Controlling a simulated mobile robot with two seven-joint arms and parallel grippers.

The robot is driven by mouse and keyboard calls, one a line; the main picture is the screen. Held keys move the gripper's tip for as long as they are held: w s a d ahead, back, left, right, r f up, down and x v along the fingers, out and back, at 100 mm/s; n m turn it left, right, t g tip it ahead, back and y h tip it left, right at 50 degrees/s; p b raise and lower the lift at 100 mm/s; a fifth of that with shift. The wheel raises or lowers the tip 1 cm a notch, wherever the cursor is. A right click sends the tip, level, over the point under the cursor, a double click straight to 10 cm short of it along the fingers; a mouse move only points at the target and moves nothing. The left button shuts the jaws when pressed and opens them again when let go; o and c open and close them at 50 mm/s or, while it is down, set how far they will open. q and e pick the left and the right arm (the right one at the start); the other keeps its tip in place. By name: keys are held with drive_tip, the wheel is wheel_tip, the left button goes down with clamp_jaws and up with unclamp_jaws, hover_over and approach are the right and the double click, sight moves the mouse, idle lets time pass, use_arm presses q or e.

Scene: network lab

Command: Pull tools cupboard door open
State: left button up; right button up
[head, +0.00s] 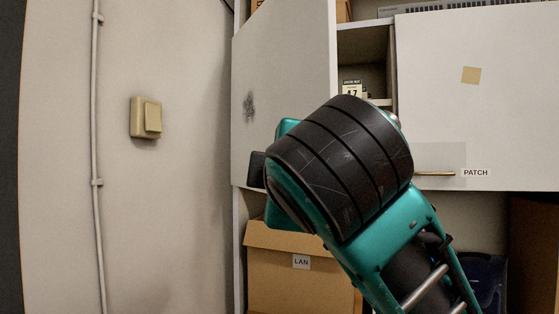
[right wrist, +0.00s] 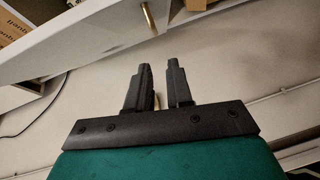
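A white cupboard door (head: 285,90) with a dark smudge hangs at the left in the head view. It looks angled out from the cupboard, with an open gap at its right side. I see no tools label; my right arm covers its lower right corner. In the right wrist view, a brass handle (right wrist: 148,18) is on a white panel at the top. My right gripper (right wrist: 158,66) is open, its two fingers a little apart, with nothing held and clear of that handle. In the head view its fingers are hidden behind the wrist. My left gripper is not in view.
A second white door (head: 470,100), labelled PATCH with a brass handle (head: 435,173), is shut at the right. A shelf with a calendar (head: 352,91) shows between the doors. A LAN cardboard box (head: 285,262) stands below. A light switch (head: 146,118) is on the left wall.

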drive_tip(key=shift+m, duration=0.3)
drive_tip(key=w, duration=0.3)
drive_tip(key=w+p, duration=0.1)
drive_tip(key=w, duration=0.7)
drive_tip(key=shift+w+f, duration=0.15)
drive_tip(key=shift+f, duration=0.25)
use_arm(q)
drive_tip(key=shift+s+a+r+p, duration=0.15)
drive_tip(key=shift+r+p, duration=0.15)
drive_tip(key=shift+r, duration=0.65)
use_arm(e)
drive_tip(key=shift+w+a, duration=0.1)
drive_tip(key=shift+w, duration=0.6)
drive_tip(key=shift+f, duration=0.1)
clamp_jaws()
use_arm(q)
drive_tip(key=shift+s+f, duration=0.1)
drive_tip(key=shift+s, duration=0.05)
